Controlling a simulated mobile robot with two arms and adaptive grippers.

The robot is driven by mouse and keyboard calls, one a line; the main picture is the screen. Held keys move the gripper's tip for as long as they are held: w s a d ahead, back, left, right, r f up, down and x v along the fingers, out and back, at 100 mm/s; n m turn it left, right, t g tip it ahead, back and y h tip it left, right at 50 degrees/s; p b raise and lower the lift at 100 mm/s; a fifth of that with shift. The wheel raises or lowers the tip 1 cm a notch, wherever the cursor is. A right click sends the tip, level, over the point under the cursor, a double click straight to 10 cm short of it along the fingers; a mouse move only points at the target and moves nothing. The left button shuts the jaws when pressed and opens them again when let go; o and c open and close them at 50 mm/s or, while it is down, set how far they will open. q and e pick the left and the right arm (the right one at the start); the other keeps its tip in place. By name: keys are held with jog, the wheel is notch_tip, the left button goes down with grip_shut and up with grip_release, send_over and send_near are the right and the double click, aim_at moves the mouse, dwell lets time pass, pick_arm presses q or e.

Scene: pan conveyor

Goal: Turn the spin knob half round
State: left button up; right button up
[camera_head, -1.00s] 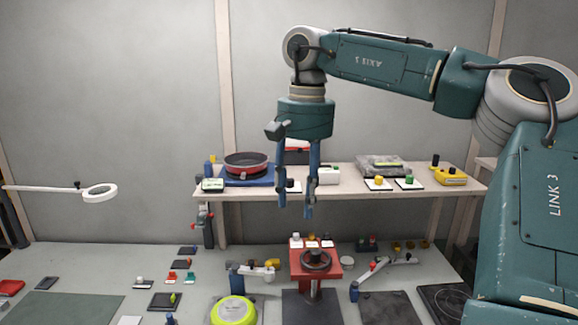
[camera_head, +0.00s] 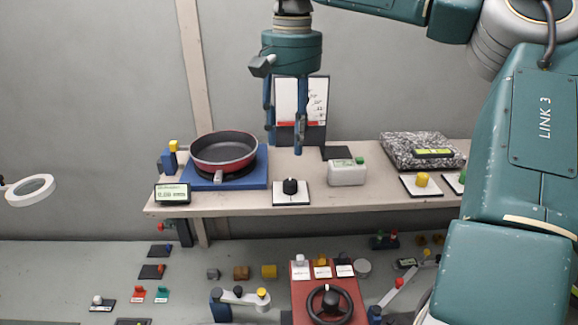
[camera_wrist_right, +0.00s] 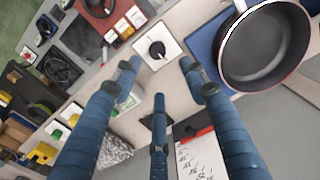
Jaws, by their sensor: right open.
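A black round knob (camera_head: 290,186) with a light pointer mark stands on a white square plate on the shelf. It matches the spin knob best, though I read no label. It also shows in the right wrist view (camera_wrist_right: 156,49), above centre. My right gripper (camera_head: 284,149) hangs fingers-down above the shelf, apart from the knob, open and empty. In the right wrist view its blue fingers (camera_wrist_right: 160,74) are spread, and the knob lies beyond their tips, nothing between them. My left gripper is not in view.
A red-rimmed pan (camera_head: 224,152) sits on a blue base (camera_head: 254,178) left of the knob. A white box (camera_head: 346,174) with a green button and a yellow knob (camera_head: 422,180) stand to the right. A whiteboard (camera_head: 292,98) stands behind. A red handwheel unit (camera_head: 300,279) is below.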

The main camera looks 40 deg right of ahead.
jog(key=p, duration=0.1)
send_over(290, 181)
jog(key=f, duration=0.4)
jog(key=shift+s+a, duration=0.2)
jog(key=shift+s, duration=0.15)
jog(key=f, duration=0.1)
jog(key=f+p, duration=0.1)
jog(key=f, duration=0.3)
jog(key=shift+w+d+f+p, duration=0.15)
jog(key=shift+w+d+p, duration=0.1)
jog(key=shift+w+p, duration=0.1)
jog(key=shift+a+f, duration=0.1)
jog(key=shift+f, duration=0.25)
jog(key=shift+s, duration=0.1)
jog(key=shift+c, duration=0.8)
grip_shut()
